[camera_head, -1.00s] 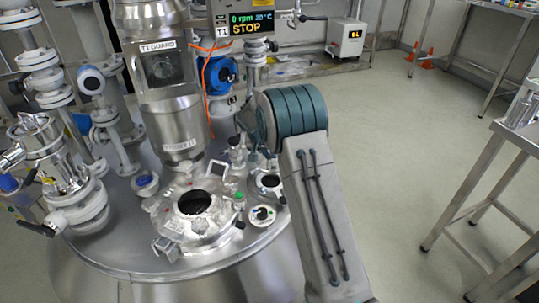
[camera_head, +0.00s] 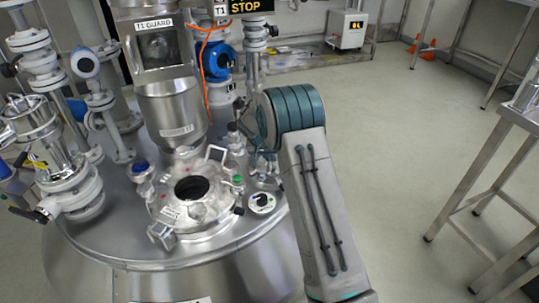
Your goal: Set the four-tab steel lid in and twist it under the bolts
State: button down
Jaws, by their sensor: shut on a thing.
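The round steel opening (camera_head: 191,189) on top of the vessel shows a dark hole, ringed by a bright metal collar with small fittings around it. I cannot make out the bolts one by one at this size. No separate four-tab lid can be told apart in view. My arm stands right of the opening, its teal joint and grey link in front of part of the vessel top.
The steel guard column (camera_head: 160,75) stands behind the opening. Flanged pipework (camera_head: 75,190) crowds the left side. A small round port (camera_head: 262,203) lies close to my arm. A steel table (camera_head: 508,150) stands at right, with clear floor (camera_head: 395,130) between.

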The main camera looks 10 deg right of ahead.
dwell(0.3)
jog(key=shift+d+r+n+t+y, duration=0.15)
jog(key=shift+n+t+y, duration=0.15)
jog(key=shift+n, duration=0.7)
jog(key=shift+s+n+t+y+p, duration=0.1)
jog(key=shift+n+t+y+p, duration=0.25)
jog(key=shift+n+p, duration=0.7)
jog(key=c, duration=1.4)
grip_release()
jog(key=shift+b, duration=0.35)
jog(key=shift+o, duration=0.2)
jog(key=shift+r+p, duration=1.8)
jog(key=shift+r, duration=1.1)
